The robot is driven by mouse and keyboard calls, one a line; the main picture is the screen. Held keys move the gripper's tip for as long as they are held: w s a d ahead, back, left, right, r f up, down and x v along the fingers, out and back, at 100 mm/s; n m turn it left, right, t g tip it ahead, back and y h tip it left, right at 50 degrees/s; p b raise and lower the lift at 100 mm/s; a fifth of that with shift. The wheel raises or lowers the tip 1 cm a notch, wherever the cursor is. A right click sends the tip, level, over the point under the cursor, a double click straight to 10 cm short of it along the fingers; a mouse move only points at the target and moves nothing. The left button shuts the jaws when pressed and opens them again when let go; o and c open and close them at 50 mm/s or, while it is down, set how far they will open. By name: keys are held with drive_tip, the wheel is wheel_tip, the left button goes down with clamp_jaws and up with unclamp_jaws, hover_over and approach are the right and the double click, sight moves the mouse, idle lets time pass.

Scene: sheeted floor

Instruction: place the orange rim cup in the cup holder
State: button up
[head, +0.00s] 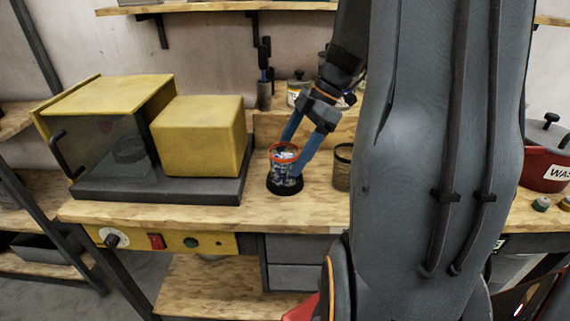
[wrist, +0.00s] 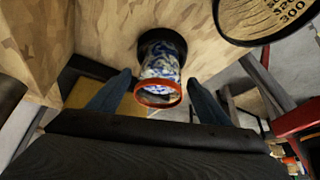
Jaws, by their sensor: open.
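The orange rim cup (head: 286,168), patterned blue and white, stands upright on the workbench with its base in the round black cup holder (head: 285,186). In the wrist view, the cup (wrist: 160,65) shows its rim towards me, with the black holder (wrist: 161,38) around its far end. My gripper (head: 292,154) reaches down from the upper right with its blue fingers apart at the cup. In the wrist view, the open fingers (wrist: 158,95) lie on either side of the cup, with visible gaps. How deep the cup sits is hidden.
A dark cup (head: 342,167) stands just right of the holder, partly behind my arm. A yellow box (head: 198,137) and a yellow-topped machine (head: 110,95) stand to the left on a dark base. A red pot (head: 543,168) is at far right. Bare bench lies in front.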

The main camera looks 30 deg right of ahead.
drive_tip(key=b+v, duration=0.1)
drive_tip(key=v, duration=0.7)
drive_tip(key=shift+r, duration=0.15)
